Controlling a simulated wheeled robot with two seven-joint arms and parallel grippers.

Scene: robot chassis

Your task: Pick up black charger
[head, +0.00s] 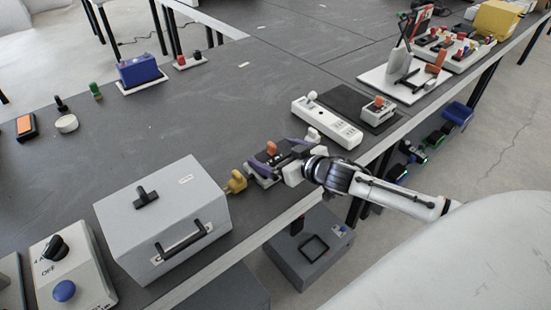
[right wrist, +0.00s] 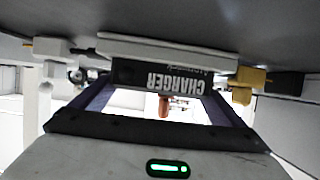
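The black charger (right wrist: 165,77), with upside-down "CHARGER" lettering, shows in the right wrist view between the tips of my right gripper's purple fingers (right wrist: 158,92). The fingers are spread wide, one on each side of it; I cannot tell whether they touch it. A pale base runs along its far side. In the head view my right gripper (head: 278,156) is low at the near table edge, around the charger, which it partly hides. An orange knob (head: 271,147) stands beside the fingers. My left gripper is not in view.
A yellow connector (head: 236,182) and a large grey box (head: 160,215) with black handles are to the left. A long white device (head: 326,123) is close on the right. The middle of the dark table (head: 210,115) is clear.

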